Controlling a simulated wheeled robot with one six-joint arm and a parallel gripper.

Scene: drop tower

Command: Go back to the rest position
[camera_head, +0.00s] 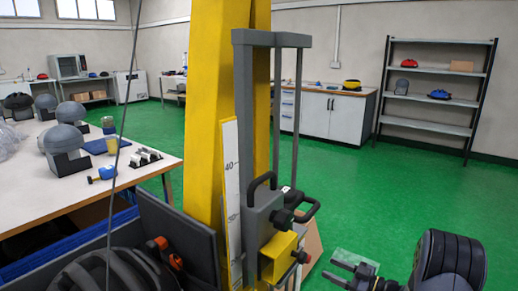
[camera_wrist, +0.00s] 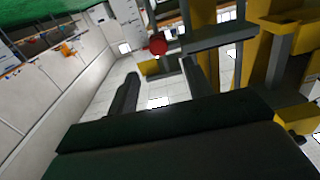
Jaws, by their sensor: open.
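My gripper (camera_head: 345,270) is at the lower right of the head view, right of the drop tower and apart from it. Its two dark fingers are spread, with nothing held between them. In the wrist view the open fingers (camera_wrist: 160,88) frame pale tiled surface. The yellow drop tower (camera_head: 205,110) stands upright in the middle of the head view. Its grey carriage (camera_head: 262,222) carries black handles and a yellow block (camera_head: 280,257) with a dark red knob. A red knob (camera_wrist: 157,46) shows beyond the fingers in the wrist view.
A white worktable (camera_head: 40,200) at left holds several grey helmets on stands and small tools. A dark helmet (camera_head: 110,272) sits low at the tower's left. A shelf rack (camera_head: 436,103) and white cabinet (camera_head: 332,117) line the back wall. Green floor (camera_head: 400,190) is clear at right.

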